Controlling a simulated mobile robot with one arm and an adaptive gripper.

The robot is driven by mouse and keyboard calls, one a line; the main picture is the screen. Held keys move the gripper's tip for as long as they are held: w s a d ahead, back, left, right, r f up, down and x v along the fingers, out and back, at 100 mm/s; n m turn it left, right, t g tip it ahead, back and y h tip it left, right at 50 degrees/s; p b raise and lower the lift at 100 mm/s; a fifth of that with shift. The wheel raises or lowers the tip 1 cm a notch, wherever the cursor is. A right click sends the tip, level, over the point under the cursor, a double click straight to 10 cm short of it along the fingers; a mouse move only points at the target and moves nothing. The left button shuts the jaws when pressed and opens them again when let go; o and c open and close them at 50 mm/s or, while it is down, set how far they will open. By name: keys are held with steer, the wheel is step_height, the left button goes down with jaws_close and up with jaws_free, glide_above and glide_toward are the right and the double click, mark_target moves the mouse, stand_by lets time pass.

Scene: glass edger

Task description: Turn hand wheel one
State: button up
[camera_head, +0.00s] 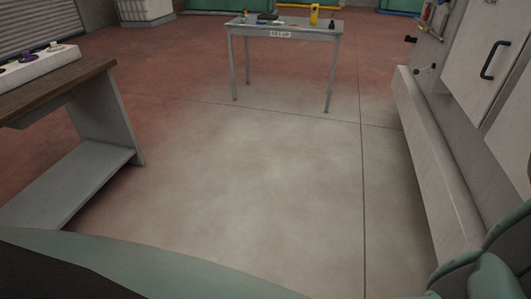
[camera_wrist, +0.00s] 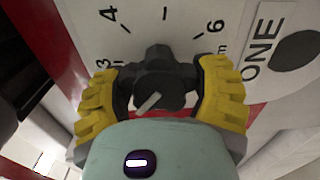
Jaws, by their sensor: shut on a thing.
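Hand wheel one (camera_wrist: 158,72) is a dark grey lobed knob with a light pointer mark on its face. It sits on a white dial plate (camera_wrist: 185,18) with printed numbers, of which 3, 4 and 6 show, and the word ONE at the right. In the wrist view my gripper (camera_wrist: 162,92), with yellow ribbed finger pads, is shut on the wheel from its left and right sides. The lower part of the wheel is hidden behind the pale green gripper body. In the head view neither the wheel nor my gripper can be made out.
A white machine (camera_head: 450,170) with a black handle stands along the right. A wooden-topped bench (camera_head: 62,88) with a control box (camera_head: 38,66) is at the left. A small table (camera_head: 265,31) with several items stands at the back. The floor between is clear.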

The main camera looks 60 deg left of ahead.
steer(key=shift+f, duration=0.1)
steer(key=o, duration=1.2)
steer(key=m, duration=0.6)
steer(key=shift+d+r+m, duration=0.1)
steer(key=shift+r+m, duration=0.1)
steer(key=shift+m, duration=0.1)
steer(key=m, duration=0.2)
steer(key=m+p, duration=0.1)
steer(key=m, duration=0.1)
steer(key=m+p, duration=0.1)
steer(key=shift+s+r+m, duration=0.1)
steer(key=shift+r+m, duration=0.15)
steer(key=shift+m, duration=0.15)
steer(key=shift+m+p, duration=0.9)
steer(key=shift+m, duration=0.1)
steer(key=m+p, duration=0.1)
steer(key=p, duration=0.1)
steer(key=m+p, duration=0.1)
steer(key=shift+d+r+m+p, duration=0.1)
steer(key=shift+r+m+p, duration=0.1)
steer(key=shift+m+p, duration=0.2)
steer(key=m+p, duration=0.1)
steer(key=p, duration=0.2)
steer(key=m+p, duration=0.2)
steer(key=p, duration=0.2)
steer(key=shift+s+f, duration=0.1)
steer(key=shift+f, duration=0.1)
